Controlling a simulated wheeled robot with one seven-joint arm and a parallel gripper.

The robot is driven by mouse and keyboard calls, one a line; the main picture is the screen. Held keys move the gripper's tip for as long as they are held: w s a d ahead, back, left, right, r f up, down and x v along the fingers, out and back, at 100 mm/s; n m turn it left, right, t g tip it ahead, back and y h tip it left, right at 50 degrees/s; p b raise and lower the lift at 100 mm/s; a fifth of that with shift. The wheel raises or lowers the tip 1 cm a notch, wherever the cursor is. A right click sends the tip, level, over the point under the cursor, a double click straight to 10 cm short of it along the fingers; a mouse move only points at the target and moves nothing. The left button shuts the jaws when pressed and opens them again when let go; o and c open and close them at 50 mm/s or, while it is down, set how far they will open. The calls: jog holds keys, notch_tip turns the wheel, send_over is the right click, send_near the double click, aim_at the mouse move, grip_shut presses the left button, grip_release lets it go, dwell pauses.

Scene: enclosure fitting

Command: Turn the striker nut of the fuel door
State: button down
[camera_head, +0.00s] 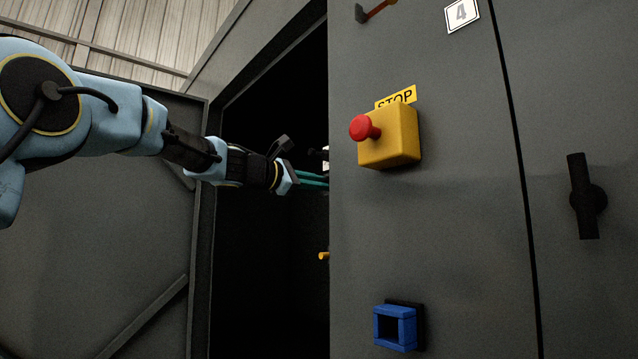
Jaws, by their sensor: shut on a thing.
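My gripper (315,181) reaches from the left into the dark opening of a grey enclosure. Its teal fingers run behind the left edge of the front panel (455,240), so the fingertips are hidden. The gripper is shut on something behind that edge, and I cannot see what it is. The striker nut does not show openly. A small white part (325,155) peeks out just above the fingers at the panel edge. A grey door (90,250) with a diagonal brace stands swung open on the left; I cannot tell whether it is the fuel door.
A small yellow part (323,256) sticks out below the gripper. The opening's interior is dark.

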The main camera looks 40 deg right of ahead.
jog(key=shift+f, duration=0.1)
jog(key=c, duration=0.9)
grip_release()
jog(key=shift+o, duration=0.2)
jog(key=a+b, duration=0.3)
jog(key=a, duration=0.7)
jog(key=shift+w+a+b, duration=0.35)
jog(key=shift+a+b, duration=0.05)
